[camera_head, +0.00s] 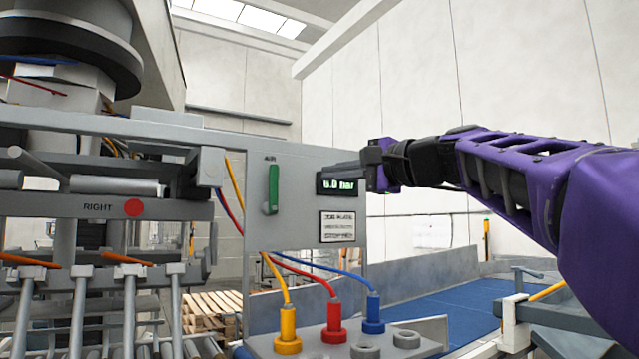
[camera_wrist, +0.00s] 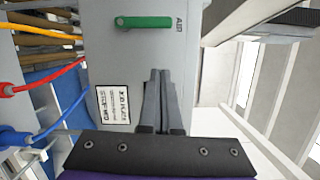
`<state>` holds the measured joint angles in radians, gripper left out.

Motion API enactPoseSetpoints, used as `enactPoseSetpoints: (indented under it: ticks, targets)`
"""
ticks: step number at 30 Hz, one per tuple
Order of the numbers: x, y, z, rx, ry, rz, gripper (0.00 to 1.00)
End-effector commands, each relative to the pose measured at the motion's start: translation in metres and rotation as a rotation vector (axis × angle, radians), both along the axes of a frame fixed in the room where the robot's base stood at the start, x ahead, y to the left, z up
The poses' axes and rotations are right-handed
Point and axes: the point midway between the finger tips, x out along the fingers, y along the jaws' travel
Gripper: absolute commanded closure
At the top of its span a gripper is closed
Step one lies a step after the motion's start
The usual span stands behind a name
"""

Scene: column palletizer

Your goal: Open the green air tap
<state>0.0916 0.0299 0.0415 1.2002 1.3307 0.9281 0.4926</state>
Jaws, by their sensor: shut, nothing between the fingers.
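The green air tap handle (camera_head: 272,188) stands upright on the grey panel (camera_head: 290,235), under an "AIR" label. In the wrist view the tap handle (camera_wrist: 144,22) lies across the top of the picture, beyond my fingertips. My gripper (camera_head: 334,169) is to the right of the tap, in front of the panel's upper right part, and partly covers the display (camera_head: 338,186), which reads about 6.0 bar. The wrist view shows my gripper (camera_wrist: 160,76) with its two fingers together and empty, apart from the handle.
A printed notice (camera_head: 337,227) is below the display. Yellow (camera_head: 287,330), red (camera_head: 333,323) and blue (camera_head: 373,315) connectors with hoses stand below the panel. A machine frame with a "RIGHT" label (camera_head: 97,208) is at left. A blue conveyor (camera_head: 425,305) lies behind at right.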

Motion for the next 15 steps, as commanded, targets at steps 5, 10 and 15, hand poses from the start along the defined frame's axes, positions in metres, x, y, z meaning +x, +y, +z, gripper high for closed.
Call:
enactPoseSetpoints:
  ticks: [5, 10, 15]
  targets:
    - [-0.018, -0.022, -0.002, 0.0, 0.002, -0.004, 1.0]
    - [-0.025, -0.029, -0.001, 0.001, 0.003, -0.001, 1.0]
    - [-0.025, -0.03, -0.001, 0.001, 0.003, -0.001, 1.0]
